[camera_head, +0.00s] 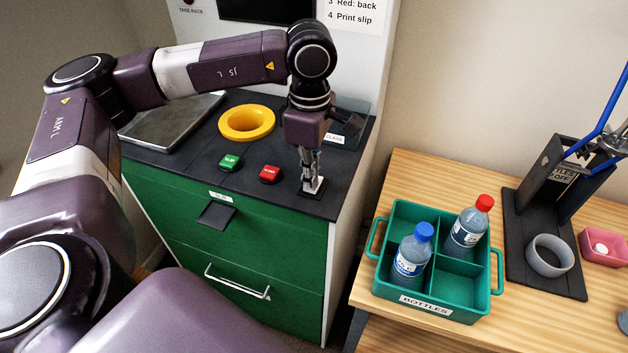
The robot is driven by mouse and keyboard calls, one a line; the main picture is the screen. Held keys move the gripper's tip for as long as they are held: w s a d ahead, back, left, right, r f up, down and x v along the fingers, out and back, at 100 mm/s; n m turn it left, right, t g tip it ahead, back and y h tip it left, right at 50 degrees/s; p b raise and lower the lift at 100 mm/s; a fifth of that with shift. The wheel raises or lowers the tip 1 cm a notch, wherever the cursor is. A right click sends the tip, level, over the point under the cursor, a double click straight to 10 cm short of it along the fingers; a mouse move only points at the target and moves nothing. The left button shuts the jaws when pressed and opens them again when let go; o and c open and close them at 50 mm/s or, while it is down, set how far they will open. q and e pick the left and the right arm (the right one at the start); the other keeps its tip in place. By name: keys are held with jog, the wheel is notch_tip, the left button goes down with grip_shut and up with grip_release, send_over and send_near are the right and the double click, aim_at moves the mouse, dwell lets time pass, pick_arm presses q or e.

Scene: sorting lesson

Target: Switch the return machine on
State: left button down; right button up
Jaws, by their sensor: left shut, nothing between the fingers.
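The return machine (240,258) has a green front, a dark top and a white back panel. On its top are a green button (230,162), a red button (269,174) and a yellow ring (247,122). A small black plate with a white part, apparently a switch (314,188), sits near the front right corner of the top. My left gripper (312,182) is shut and empty, pointing down at this switch. The fingertips hide part of it, and I cannot tell whether they touch it. My right gripper is not in view.
A green crate (376,268) with a blue-capped bottle (413,250) and a red-capped bottle (468,228) stands on the wooden table (400,180). A black stand with a grey ring (550,256) and a pink box (604,258) are to its right. A metal plate (165,130) lies left of the yellow ring.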

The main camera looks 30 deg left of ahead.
pick_arm(q)
jog(key=shift+f, duration=0.2)
jog(key=shift+r, duration=0.15)
jog(key=shift+r+p, duration=1.85)
jog(key=shift+r, duration=1.55)
